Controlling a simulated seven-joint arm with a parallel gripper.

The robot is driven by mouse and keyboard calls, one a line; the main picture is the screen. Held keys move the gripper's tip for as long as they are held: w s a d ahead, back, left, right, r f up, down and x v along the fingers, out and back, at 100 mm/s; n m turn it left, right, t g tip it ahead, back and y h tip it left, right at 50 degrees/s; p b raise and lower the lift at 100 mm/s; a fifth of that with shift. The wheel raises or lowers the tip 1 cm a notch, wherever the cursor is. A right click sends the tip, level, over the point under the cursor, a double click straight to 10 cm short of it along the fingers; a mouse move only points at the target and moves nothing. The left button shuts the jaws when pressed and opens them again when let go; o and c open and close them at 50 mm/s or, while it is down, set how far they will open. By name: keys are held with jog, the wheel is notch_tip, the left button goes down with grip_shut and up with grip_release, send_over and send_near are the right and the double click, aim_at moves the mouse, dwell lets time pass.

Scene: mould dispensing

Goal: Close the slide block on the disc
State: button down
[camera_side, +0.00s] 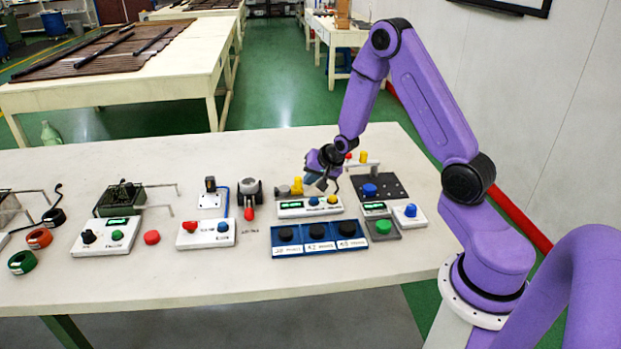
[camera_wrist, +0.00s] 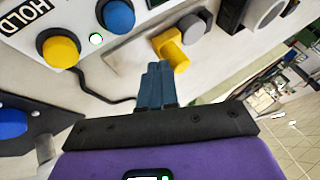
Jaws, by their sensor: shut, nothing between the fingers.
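My gripper (camera_side: 322,182) is shut and empty, low over the table behind the white panel with blue and yellow buttons (camera_side: 308,207). In the wrist view its dark blue fingertips (camera_wrist: 158,68) are together, just below a yellow block (camera_wrist: 172,48) with a rounded end. I cannot tell whether they touch it. A grey round part (camera_wrist: 190,28) sits right beside the yellow block. In the side view, the yellow piece (camera_side: 297,185) stands left of my gripper, with a grey cylinder (camera_side: 283,191) beside it. I cannot tell for sure which parts are the slide block and the disc.
The button panel shows a blue button (camera_wrist: 118,16) and a yellow button (camera_wrist: 59,50) near my fingers. A blue tray of black discs (camera_side: 318,250) lies in front. A dark plate with a blue knob (camera_side: 390,187) stands to the right. A dark cable crosses the white surface.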

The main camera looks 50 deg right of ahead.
jog(key=shift+w+a, duration=0.35)
jog(key=shift+w, duration=0.1)
dwell(0.3)
jog(key=s, duration=0.1)
jog(key=s+d, duration=0.2)
jog(key=shift+s+d, duration=0.25)
jog(key=shift+s, duration=0.1)
jog(key=d+v, duration=0.1)
jog(key=v, duration=0.9)
jog(key=s+a+r+n+g+y, duration=0.1)
jog(key=s+a+r+n+g, duration=0.1)
jog(key=s+a+n, duration=0.5)
jog(key=s+a+r+n+g+y, duration=0.1)
jog(key=a+n, duration=0.3)
jog(key=a, duration=0.6)
jog(key=s+a+r+n+g, duration=0.2)
jog(key=s+n, duration=0.4)
jog(key=s, duration=0.2)
jog(key=s+a+r+n+g, duration=0.2)
jog(key=s+n, duration=0.4)
jog(key=s, duration=0.3)
jog(key=shift+s+a+r+h, duration=0.15)
jog(key=shift+s+a+h, duration=0.15)
jog(key=shift+a, duration=0.55)
